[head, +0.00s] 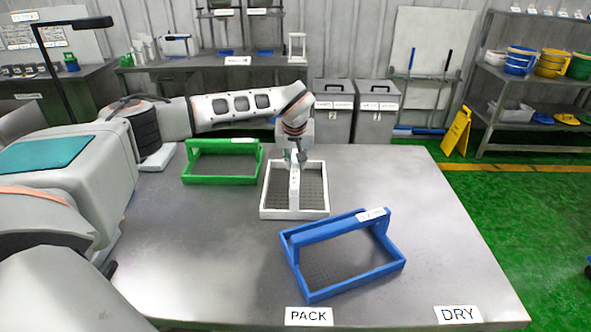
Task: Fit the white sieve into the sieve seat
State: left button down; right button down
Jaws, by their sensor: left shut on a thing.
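The white sieve (275,214) is a square frame with a dark mesh and a raised handle bar. It is at the middle of the grey table (190,260) and looks level. My left gripper (296,158) is above it, pointing down, and is shut on its handle. The fingers partly cover the far end of the handle. I cannot tell whether the frame rests on the table or is just clear of it. No sieve seat can be made out in this view. My right gripper is not in view.
A green sieve (222,180) lies left of the white one, and a blue sieve (352,283) lies nearer, to the right. Labels PACK (309,316) and DRY (458,314) mark the front edge. The table's right side and left front are clear. Grey bins (378,110) stand behind.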

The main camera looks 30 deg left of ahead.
pick_arm(q)
notch_tip(320, 180, up, 20)
dwell(0.5)
